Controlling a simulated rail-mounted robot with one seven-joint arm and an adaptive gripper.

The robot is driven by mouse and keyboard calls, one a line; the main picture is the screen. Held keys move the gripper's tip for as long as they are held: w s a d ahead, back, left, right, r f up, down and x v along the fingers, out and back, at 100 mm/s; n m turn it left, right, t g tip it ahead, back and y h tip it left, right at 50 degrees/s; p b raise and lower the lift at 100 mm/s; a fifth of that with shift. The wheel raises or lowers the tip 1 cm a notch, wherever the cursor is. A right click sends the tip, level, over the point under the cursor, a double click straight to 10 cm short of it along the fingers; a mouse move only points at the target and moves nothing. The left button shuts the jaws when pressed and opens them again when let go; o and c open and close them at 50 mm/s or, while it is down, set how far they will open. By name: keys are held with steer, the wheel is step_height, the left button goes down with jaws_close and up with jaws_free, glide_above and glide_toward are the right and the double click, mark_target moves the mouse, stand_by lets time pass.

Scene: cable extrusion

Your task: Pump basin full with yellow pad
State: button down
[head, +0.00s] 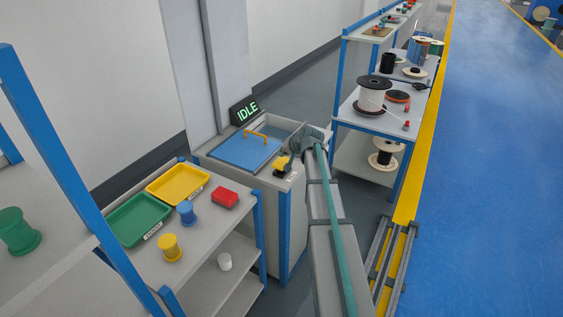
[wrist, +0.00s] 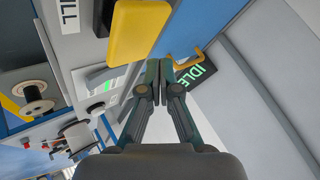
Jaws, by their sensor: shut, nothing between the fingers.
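The yellow pad (head: 282,162) sits on the front right of the grey machine top, with a small label near it. In the wrist view the yellow pad (wrist: 140,30) is large and close, beside a label reading FILL. My gripper (wrist: 160,68) is shut and empty, its fingertips just below and right of the pad in the picture; I cannot tell if they touch. The basin (head: 277,130) is a recess in the machine top, partly covered by a blue lid (head: 240,153) with an orange handle (head: 256,133). Its fill level cannot be judged.
A display (head: 246,112) reads IDLE. Left is a shelf with a yellow tray (head: 178,184), a green tray (head: 135,217), a red block (head: 225,198) and small spools. A rack with cable reels (head: 373,96) stands behind right. The blue floor at right is open.

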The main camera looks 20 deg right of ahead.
mark_target(283, 162)
steer(key=shift+r+p, duration=0.75)
steer(key=shift+r, duration=1.25)
